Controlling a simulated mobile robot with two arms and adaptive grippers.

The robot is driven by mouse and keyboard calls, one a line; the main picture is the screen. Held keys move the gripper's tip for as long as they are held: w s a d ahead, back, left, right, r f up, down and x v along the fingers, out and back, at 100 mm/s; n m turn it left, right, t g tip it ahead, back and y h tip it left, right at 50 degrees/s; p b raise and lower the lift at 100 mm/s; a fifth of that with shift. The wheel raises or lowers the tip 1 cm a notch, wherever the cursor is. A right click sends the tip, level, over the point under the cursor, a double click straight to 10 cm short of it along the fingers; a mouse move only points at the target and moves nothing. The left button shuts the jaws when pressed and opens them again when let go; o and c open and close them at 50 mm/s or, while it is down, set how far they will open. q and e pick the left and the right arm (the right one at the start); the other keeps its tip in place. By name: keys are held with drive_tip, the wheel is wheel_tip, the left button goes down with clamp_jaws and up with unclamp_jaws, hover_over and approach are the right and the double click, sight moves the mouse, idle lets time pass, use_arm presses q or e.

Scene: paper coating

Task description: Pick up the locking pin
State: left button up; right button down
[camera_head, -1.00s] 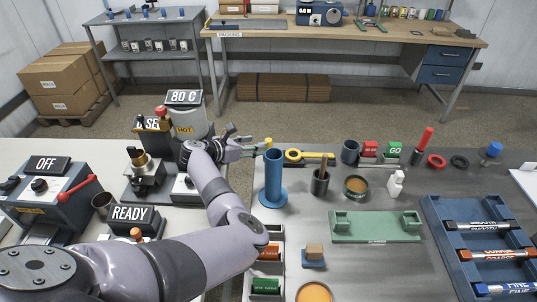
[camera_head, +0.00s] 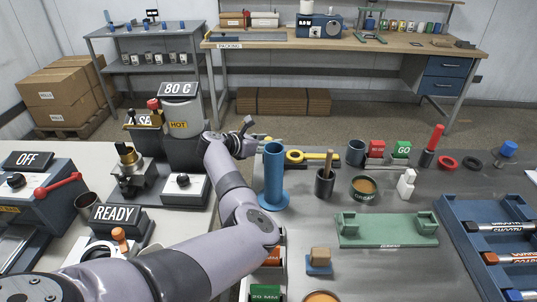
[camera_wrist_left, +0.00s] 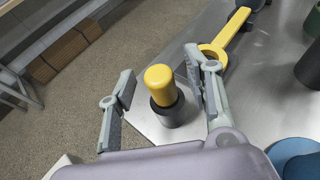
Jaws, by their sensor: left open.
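The locking pin appears to be the yellow round-topped piece (camera_wrist_left: 160,75) standing in a dark round holder (camera_wrist_left: 168,112) in the left wrist view. My left gripper (camera_wrist_left: 160,66) is open, with one finger on each side of the yellow top and gaps visible between. In the head view my left gripper (camera_head: 254,131) is at the far edge of the table, beyond the blue tube, and mostly hides the pin. My right gripper is not in view.
A blue tube on a round base (camera_head: 274,178) stands close to my left forearm. A yellow ring-ended tool (camera_head: 296,157) lies just right of the gripper; it also shows in the left wrist view (camera_wrist_left: 226,38). A heated pot marked HOT (camera_head: 180,128) stands to the left.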

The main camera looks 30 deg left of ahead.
use_arm(q)
drive_tip(key=shift+w+d, duration=0.1)
drive_tip(key=shift+w, duration=0.15)
drive_tip(key=shift+c, duration=0.2)
clamp_jaws()
idle(0.3)
